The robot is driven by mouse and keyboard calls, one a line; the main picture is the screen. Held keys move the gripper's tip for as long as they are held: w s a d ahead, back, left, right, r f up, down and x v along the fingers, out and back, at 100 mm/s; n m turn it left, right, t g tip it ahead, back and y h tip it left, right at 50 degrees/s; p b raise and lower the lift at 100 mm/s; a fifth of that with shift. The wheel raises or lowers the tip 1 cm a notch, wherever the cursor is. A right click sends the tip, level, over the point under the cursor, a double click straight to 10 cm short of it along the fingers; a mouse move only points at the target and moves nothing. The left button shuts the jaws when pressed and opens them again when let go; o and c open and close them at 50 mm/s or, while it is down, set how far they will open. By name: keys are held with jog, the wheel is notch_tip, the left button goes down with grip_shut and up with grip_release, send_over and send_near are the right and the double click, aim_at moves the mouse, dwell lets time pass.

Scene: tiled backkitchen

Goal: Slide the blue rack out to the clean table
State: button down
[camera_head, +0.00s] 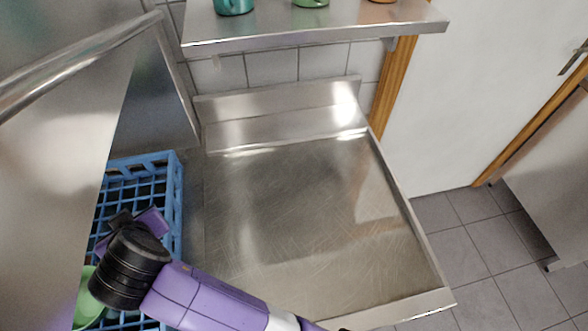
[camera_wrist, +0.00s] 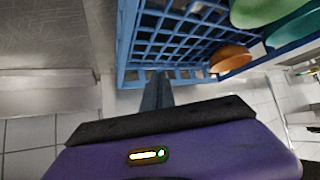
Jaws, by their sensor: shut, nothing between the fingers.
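The blue rack (camera_head: 172,190) is a grid crate at the left of the head view, partly hidden by a steel panel and my arm. The clean table (camera_head: 300,215) is the empty steel surface just to its right. In the wrist view the rack (camera_wrist: 190,40) fills the upper middle and right, with green bowls (camera_wrist: 265,10) and an orange bowl (camera_wrist: 231,58) in it. My gripper (camera_wrist: 158,78) is shut and empty, its fingertips overlapping the rack's grid in the picture; I cannot tell whether they touch. The fingertips are hidden in the head view.
A steel shelf (camera_head: 310,30) with several cups hangs above the back of the table. The steel panel and its bar (camera_head: 80,60) stand at the upper left, over the rack. The table has raised edges at the back and right. Its top is clear.

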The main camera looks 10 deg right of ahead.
notch_tip(320, 180, down, 10)
jog(key=b, duration=0.6)
jog(key=shift+r, duration=0.1)
jog(key=d+p, duration=0.1)
jog(key=d, duration=0.6)
jog(key=shift+s, duration=0.15)
jog(key=d, duration=0.5)
jog(key=d+b, duration=0.1)
jog(key=d, duration=0.4)
jog(key=d+b, duration=0.1)
jog(key=d, duration=0.4)
jog(key=shift+s+d, duration=0.25)
jog(key=shift+d+r+p, duration=0.1)
jog(key=shift+d+p, duration=0.2)
jog(key=shift+d, duration=0.95)
jog(key=d+p, duration=0.1)
jog(key=d, duration=0.8)
jog(key=shift+s+p, duration=0.2)
jog(key=shift+p, duration=0.15)
jog(key=shift+s+d+p, duration=0.2)
jog(key=shift+d+p, duration=0.3)
jog(key=shift+d, duration=4.7)
jog(key=shift+s+d+p, duration=0.15)
jog(key=shift+d+p, duration=0.3)
jog(key=shift+d, duration=4.7)
jog(key=shift+a+r, duration=0.1)
jog(key=shift+a, duration=0.75)
notch_tip(320, 180, up, 3)
jog(key=p, duration=0.3)
jog(key=shift+r, duration=2.5)
